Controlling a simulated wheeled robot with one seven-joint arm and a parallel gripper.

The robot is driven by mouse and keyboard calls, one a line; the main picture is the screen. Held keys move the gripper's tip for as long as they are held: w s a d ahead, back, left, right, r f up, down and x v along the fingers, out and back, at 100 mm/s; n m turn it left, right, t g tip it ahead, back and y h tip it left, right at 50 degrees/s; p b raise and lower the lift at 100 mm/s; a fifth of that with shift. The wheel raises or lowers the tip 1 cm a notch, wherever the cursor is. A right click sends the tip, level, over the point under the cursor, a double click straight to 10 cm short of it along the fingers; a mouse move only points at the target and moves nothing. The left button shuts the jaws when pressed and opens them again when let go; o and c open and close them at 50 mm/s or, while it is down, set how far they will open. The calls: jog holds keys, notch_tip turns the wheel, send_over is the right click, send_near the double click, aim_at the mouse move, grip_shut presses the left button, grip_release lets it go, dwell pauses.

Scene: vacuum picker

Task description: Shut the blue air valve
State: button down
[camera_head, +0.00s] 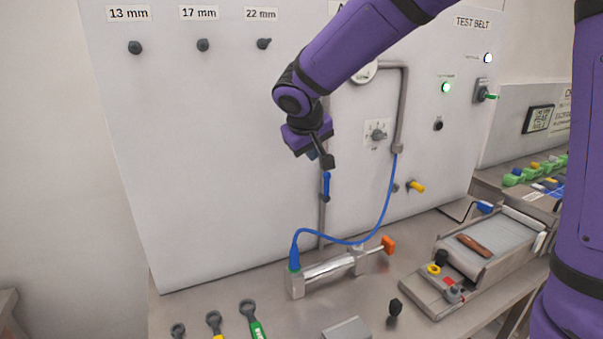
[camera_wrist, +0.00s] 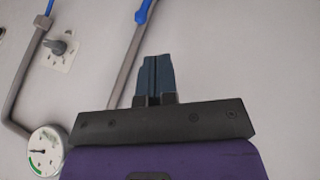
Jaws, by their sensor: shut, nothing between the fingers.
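The blue air valve (camera_head: 326,186) is on a thin grey vertical pipe on the white panel. Its blue lever stands upright, in line with the pipe. In the wrist view part of the blue lever (camera_wrist: 143,11) shows at the top edge, beyond my fingertips. My gripper (camera_head: 327,161) is just above the lever in the head view, and I cannot tell whether it touches. Its dark fingers (camera_wrist: 157,76) are together with nothing between them.
A blue hose (camera_head: 388,200) runs from a right-hand pipe (camera_head: 402,110) down to a metal cylinder (camera_head: 327,269) on the bench. A round gauge (camera_wrist: 46,150), a grey knob (camera_head: 378,135) and a yellow-handled valve (camera_head: 415,186) are nearby.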

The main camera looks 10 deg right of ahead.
jog(key=shift+w+a+f, duration=0.3)
jog(key=shift+w+a, duration=0.15)
jog(key=shift+a, duration=0.35)
jog(key=shift+f, duration=0.1)
send_over(326, 186)
jog(key=s+a, duration=0.2)
jog(key=a, duration=0.1)
notch_tip(326, 186, down, 9)
jog(key=shift+w+d, duration=0.3)
jog(key=shift+d, duration=0.1)
jog(key=shift+d, duration=0.1)
jog(key=shift+d+r, duration=0.15)
jog(key=shift+r, duration=0.05)
